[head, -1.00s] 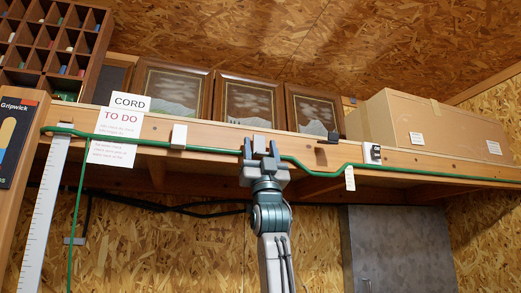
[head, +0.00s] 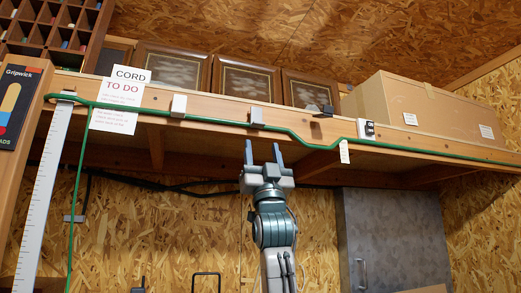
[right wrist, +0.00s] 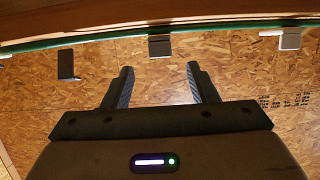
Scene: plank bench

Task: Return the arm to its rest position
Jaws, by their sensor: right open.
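My right gripper (head: 263,152) is open and empty, pointing up below the shelf's front edge, apart from the green cord (head: 220,123). In the right wrist view my right gripper (right wrist: 160,84) shows two spread fingers with nothing between them. The cord runs along the shelf edge, passing a left pale clip (head: 179,106) and a middle grey clip (head: 257,116), then dips toward the right white clip (head: 365,130). The middle clip is also beyond the fingers in the wrist view (right wrist: 159,46). At the left the cord hangs down. My left gripper is not in view.
The wooden shelf (head: 420,136) overhangs the gripper, with framed pictures (head: 246,84) and a cardboard box (head: 420,108) on it. A grey cabinet (head: 392,240) stands at right. A long ruler (head: 43,200) hangs at left. Open space lies below the shelf around the gripper.

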